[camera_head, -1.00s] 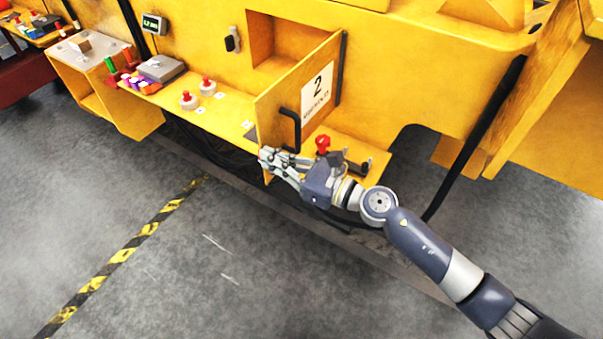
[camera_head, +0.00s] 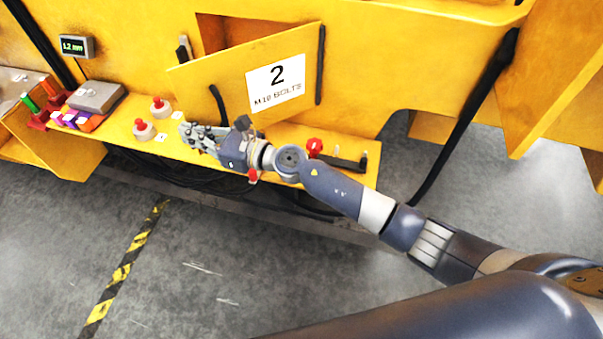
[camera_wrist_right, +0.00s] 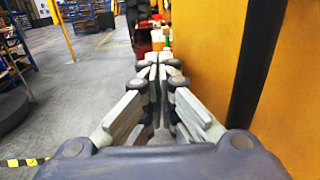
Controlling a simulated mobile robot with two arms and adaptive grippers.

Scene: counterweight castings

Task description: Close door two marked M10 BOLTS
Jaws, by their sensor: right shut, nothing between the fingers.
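Door two (camera_head: 215,72) is a yellow panel with a white label (camera_head: 276,85) reading "2 M10 BOLTS". It stands partly open in front of the recess (camera_head: 211,32), with a black hinge strip (camera_head: 321,65) on its right edge and a black bar handle (camera_head: 217,103) near its left edge. My right gripper (camera_head: 186,132) is shut and empty, below and left of the handle, over the yellow ledge. Its closed fingers (camera_wrist_right: 158,66) also show in the right wrist view, left of a yellow surface and a dark upright bar. My left gripper is out of view.
The ledge (camera_head: 300,133) below the door carries a red knob (camera_head: 314,147) near my right forearm. Two red-topped round buttons (camera_head: 144,130) and a grey box (camera_head: 97,97) stand left of the gripper. The floor in front is clear, with a yellow-black stripe (camera_head: 122,272).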

